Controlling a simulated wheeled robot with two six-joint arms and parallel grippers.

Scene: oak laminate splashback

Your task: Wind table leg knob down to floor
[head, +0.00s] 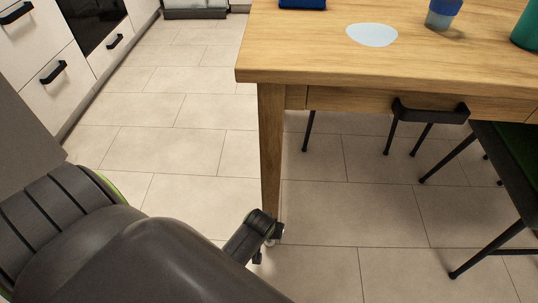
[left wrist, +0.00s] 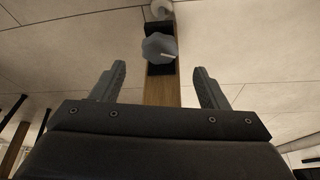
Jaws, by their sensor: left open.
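The table leg (head: 271,150) is a square wooden post under the table's near left corner. In the left wrist view it runs up the middle (left wrist: 161,90), with a faceted grey knob (left wrist: 159,47) on a black bracket (left wrist: 157,28). My left gripper (left wrist: 160,68) is open, one finger on each side of the leg, with the knob between and slightly beyond the fingertips. No contact is visible. In the head view my left gripper (head: 268,240) is low beside the leg's bottom end and mostly hides the knob. My right gripper is not in view.
The wooden tabletop (head: 330,65) overhangs the leg and carries a pale round mat (head: 371,35), a blue cup (head: 443,12) and a green item (head: 526,28). A dark chair (head: 505,150) stands at the right. Tiled floor left of the leg is clear up to white cabinets (head: 35,50).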

